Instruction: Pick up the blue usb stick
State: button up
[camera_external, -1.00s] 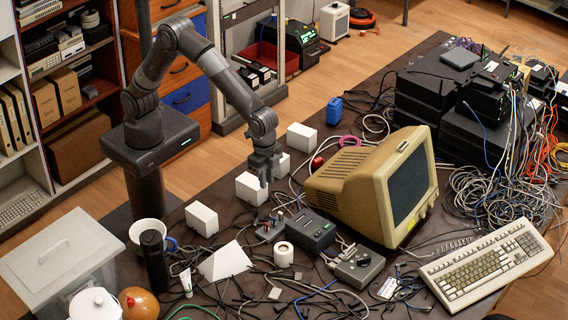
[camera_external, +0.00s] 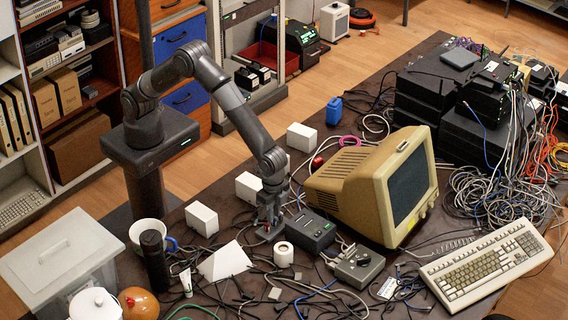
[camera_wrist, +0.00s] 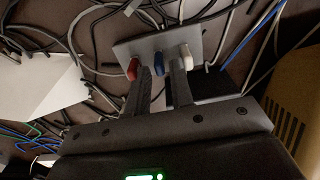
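The blue usb stick (camera_wrist: 160,71) stands in a row on a small grey plate (camera_wrist: 133,50), between a red stick (camera_wrist: 132,69) and a white stick (camera_wrist: 187,57). My gripper (camera_wrist: 163,72) points down at the row, its fingertips close around or just above the blue stick. A gap shows between the two fingers, and I see no clear contact with the stick. In the external view my gripper (camera_external: 268,226) is low over the plate and hides the blue stick.
A dark grey box (camera_external: 308,233) stands just right of my gripper, with the beige monitor (camera_external: 372,185) beyond it. White blocks (camera_external: 202,219) stand to the left and behind. A white tape roll (camera_external: 284,254) is in front. Loose cables (camera_wrist: 90,40) surround the plate.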

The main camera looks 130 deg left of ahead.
aim_at(274, 223)
notch_tip(274, 223, down, 3)
jog(key=shift+f, duration=0.1)
grip_shut()
dwell(0.4)
